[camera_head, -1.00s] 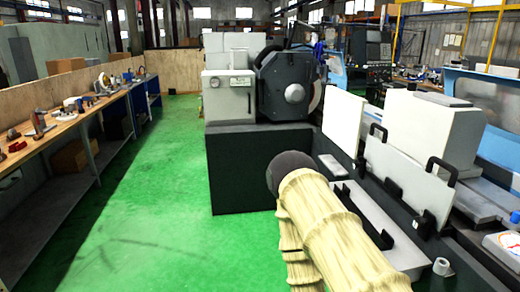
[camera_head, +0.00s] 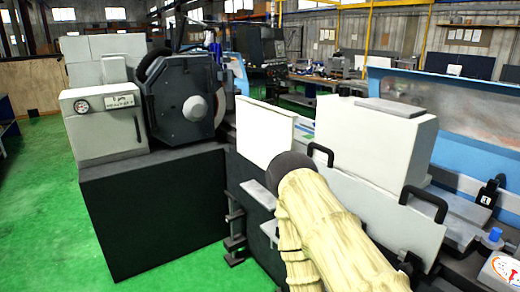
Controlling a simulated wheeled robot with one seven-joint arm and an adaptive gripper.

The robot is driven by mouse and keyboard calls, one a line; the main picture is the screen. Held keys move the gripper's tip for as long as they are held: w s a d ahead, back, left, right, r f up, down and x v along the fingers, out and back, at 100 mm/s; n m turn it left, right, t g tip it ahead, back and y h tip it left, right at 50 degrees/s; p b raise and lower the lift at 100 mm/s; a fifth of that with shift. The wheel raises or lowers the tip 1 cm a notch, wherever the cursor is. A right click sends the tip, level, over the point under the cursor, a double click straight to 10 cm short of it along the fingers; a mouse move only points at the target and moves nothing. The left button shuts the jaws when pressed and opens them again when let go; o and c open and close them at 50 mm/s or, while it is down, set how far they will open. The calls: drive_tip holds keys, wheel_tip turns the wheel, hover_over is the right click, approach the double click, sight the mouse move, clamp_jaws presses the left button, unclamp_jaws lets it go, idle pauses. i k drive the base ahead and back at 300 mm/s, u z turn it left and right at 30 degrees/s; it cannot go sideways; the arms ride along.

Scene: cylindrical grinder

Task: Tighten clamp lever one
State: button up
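I cannot make out clamp lever one for certain in this view. The cylindrical grinder fills the middle and right, with its dark wheel housing (camera_head: 185,98) at the left and a long bed to the right. A small black upright part (camera_head: 489,191) stands on the bed at the far right; I cannot tell whether it is a clamp lever. My arm, in a beige sleeve, rises from the bottom centre and hides part of the machine's front. My gripper is not in view.
Black handles (camera_head: 425,202) stick out from the pale front guard (camera_head: 362,196). The machine's dark base (camera_head: 155,215) stands close ahead on the left. Green floor (camera_head: 38,200) is clear at the far left. A blue-framed splash guard (camera_head: 440,105) stands behind the bed.

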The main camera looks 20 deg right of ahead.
sight(492, 186)
drive_tip(key=z, duration=0.8)
drive_tip(key=i, duration=1.1)
drive_tip(key=z, duration=1.4)
drive_tip(key=i, duration=0.55)
drive_tip(key=z, duration=0.25)
